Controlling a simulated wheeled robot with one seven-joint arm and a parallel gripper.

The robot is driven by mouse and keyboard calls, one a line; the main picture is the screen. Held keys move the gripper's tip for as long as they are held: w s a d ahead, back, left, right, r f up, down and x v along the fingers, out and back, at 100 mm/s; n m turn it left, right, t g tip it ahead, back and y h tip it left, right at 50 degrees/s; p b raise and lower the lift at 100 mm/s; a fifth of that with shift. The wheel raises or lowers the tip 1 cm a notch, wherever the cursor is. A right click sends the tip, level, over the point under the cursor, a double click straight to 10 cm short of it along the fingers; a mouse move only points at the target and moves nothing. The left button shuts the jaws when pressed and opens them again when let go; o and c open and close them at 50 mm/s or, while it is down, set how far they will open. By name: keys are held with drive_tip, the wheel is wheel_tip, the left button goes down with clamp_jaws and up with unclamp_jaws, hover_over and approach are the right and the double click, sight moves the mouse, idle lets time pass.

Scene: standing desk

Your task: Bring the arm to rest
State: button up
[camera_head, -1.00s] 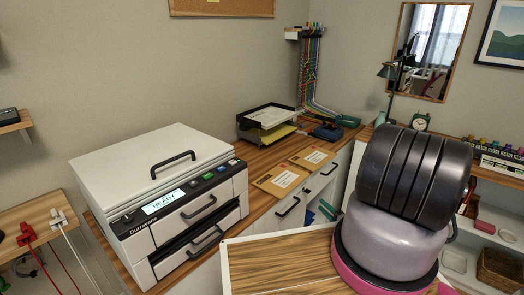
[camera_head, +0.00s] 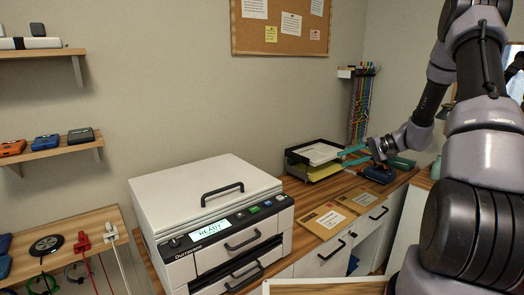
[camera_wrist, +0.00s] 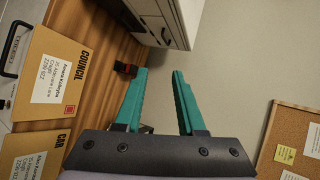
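My arm (camera_head: 480,150) comes in from the right of the head view and reaches over the desk (camera_head: 299,189). My gripper (camera_head: 345,157) is at its end, near the paper tray at the back, with its teal fingers pointing left. In the wrist view my gripper (camera_wrist: 160,70) shows two teal fingers standing apart with nothing between them. It is open and empty. I cannot tell how high it is above the desk.
A white printer (camera_head: 206,205) stands on the desk. Two brown envelopes (camera_head: 325,220) lie right of it; they also show in the wrist view (camera_wrist: 50,80). A paper tray (camera_head: 314,158) is close to my gripper. A corkboard (camera_head: 281,25) hangs on the wall.

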drive_tip(key=s+a+r+n+g+h, duration=0.1)
drive_tip(key=s+a+r+g+h, duration=0.2)
drive_tip(key=s+r, duration=0.5)
drive_tip(key=s+a+r+m+t+h, duration=0.1)
drive_tip(key=s+r+t+h, duration=0.5)
drive_tip(key=s+r, duration=1.1)
drive_tip(key=s+a+h, duration=0.1)
drive_tip(key=s, duration=0.3)
drive_tip(key=shift+t+h, duration=0.3)
drive_tip(key=shift+t, duration=0.1)
drive_tip(key=shift+r, duration=0.1)
